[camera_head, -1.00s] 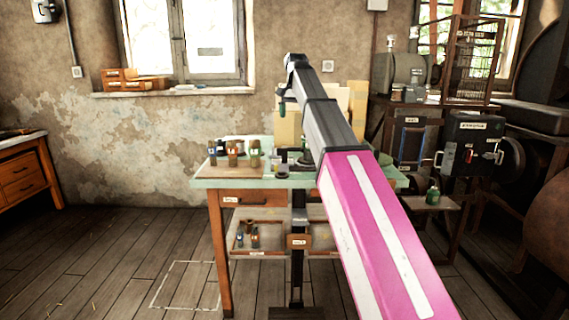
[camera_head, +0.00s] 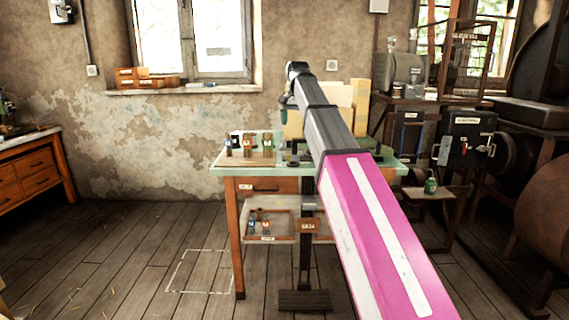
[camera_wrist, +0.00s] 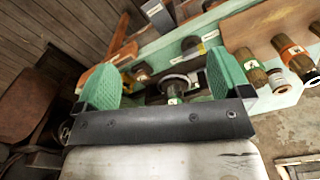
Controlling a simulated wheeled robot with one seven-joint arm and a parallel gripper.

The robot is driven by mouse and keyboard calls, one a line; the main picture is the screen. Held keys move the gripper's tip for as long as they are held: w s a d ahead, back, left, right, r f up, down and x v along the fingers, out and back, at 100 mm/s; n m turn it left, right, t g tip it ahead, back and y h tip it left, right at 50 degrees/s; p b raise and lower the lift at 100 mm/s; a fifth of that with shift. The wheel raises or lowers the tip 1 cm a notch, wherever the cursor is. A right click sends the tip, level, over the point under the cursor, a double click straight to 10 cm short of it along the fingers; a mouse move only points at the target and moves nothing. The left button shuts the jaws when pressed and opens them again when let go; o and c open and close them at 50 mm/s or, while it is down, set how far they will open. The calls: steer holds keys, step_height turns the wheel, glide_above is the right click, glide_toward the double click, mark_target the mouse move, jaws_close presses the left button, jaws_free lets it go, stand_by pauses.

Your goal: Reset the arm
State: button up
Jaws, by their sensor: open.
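My arm (camera_head: 375,230), pink and white with a grey forearm, reaches forward over the green-topped workbench (camera_head: 395,168). My gripper (camera_head: 288,102) hangs small at its far end in the head view. In the wrist view my gripper (camera_wrist: 165,82) has two green fingers spread wide apart, with nothing held between them. Past the fingers, a small round dark part with a pale tag (camera_wrist: 171,91) and the bench's green edge (camera_wrist: 285,98) show. I cannot tell the gap between the fingers and these things.
Small bottles (camera_head: 248,148) stand on the bench's left, with yellowish blocks (camera_head: 345,100) behind. Dark machinery with a labelled box (camera_head: 467,138) and a green bottle (camera_head: 431,186) stand to the right. A wooden drawer unit (camera_head: 38,172) is at far left.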

steer(key=s+d+f+n, duration=0.1)
steer(key=s+d+f, duration=0.3)
steer(key=f, duration=1)
steer(key=s+d+f+n, duration=0.1)
steer(key=s+d+f, duration=0.3)
steer(key=f, duration=0.9)
steer(key=s+d+f+n, duration=0.1)
steer(key=s+d+f, duration=0.3)
steer(key=f, duration=1)
steer(key=s+d+f+n, duration=0.1)
steer(key=s+d+f, duration=0.1)
steer(key=s+f, duration=0.9)
steer(key=shift+s+d+f, duration=0.15)
steer(key=shift+s+f, duration=0.25)
steer(key=shift+s, duration=0.35)
